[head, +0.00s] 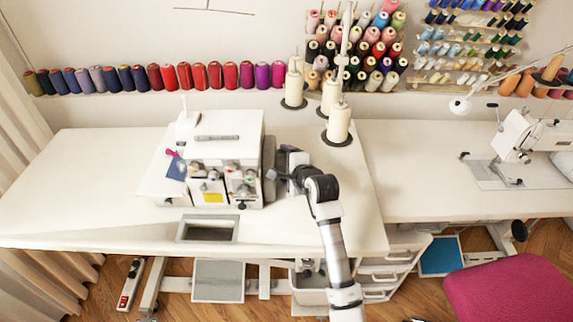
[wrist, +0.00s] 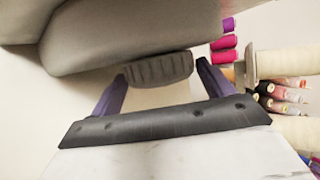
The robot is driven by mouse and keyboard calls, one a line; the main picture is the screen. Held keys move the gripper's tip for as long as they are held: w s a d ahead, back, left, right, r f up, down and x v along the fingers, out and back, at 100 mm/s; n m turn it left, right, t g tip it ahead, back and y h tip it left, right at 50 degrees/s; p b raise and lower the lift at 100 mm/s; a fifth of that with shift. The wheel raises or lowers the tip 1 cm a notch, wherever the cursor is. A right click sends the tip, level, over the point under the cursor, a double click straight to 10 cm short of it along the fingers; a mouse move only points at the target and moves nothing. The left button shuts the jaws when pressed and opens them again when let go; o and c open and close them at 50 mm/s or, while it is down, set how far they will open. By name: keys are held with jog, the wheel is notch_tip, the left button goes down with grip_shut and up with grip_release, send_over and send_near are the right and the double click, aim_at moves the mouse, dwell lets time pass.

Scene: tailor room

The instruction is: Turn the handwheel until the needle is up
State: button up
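The white overlock machine (head: 228,130) stands on the table, with a dark grey right side. In the wrist view its grey body (wrist: 130,35) fills the upper left, and the ribbed grey handwheel (wrist: 158,69) sticks out below it. My gripper (head: 283,177) is at the machine's right side. In the wrist view my gripper (wrist: 162,72) is open, with one purple finger on each side of the handwheel's rim. A narrow gap seems to show at the right finger; contact at the left one is unclear. The needle cannot be made out, so its height is unclear.
Tall cream thread cones (head: 339,122) stand behind and right of my gripper. A second sewing machine (head: 520,135) is on the right-hand table. A pink chair (head: 512,290) is at the lower right. The left part of the white table (head: 80,190) is clear.

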jog(key=c, duration=0.6)
jog(key=shift+r, duration=0.1)
jog(key=shift+w+r+g+p, duration=0.1)
jog(key=shift+r+g+p, duration=0.1)
jog(key=shift+g+p, duration=0.3)
jog(key=shift+w+r+m+g+h+p, duration=0.15)
jog(key=shift+m+g+h+p, duration=0.3)
jog(key=shift+g, duration=0.65)
jog(key=g, duration=0.3)
jog(key=m+g, duration=0.1)
jog(key=g, duration=0.1)
jog(key=shift+w, duration=0.35)
